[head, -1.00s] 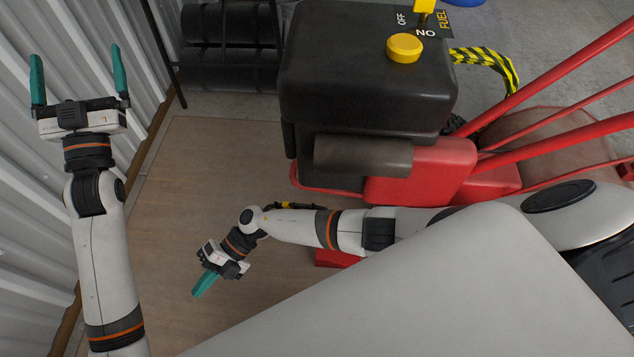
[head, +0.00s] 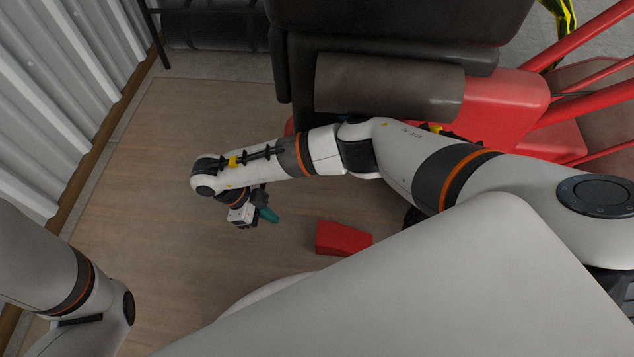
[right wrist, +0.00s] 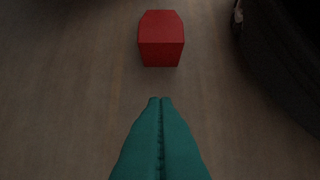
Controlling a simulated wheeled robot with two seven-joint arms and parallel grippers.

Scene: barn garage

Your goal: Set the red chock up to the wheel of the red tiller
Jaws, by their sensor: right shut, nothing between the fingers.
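The red chock (head: 342,238) lies on the wooden floor, below the red tiller (head: 500,103) in the head view. My right gripper (head: 268,214) is shut and empty, with its teal fingertips pointing toward the chock from the left. In the right wrist view, the closed fingertips (right wrist: 160,100) are lined up with the chock (right wrist: 160,48), and a gap of floor shows between them. A dark rounded part (head: 412,216), perhaps the tiller's wheel, shows just right of the chock, mostly hidden by my right arm. My left gripper is out of the head view.
A dark curved shape (right wrist: 285,70) stands right of the chock in the right wrist view. The tiller's black engine (head: 400,25) rises above my right arm. A corrugated wall (head: 60,90) bounds the left. Wooden floor (head: 150,170) is clear there.

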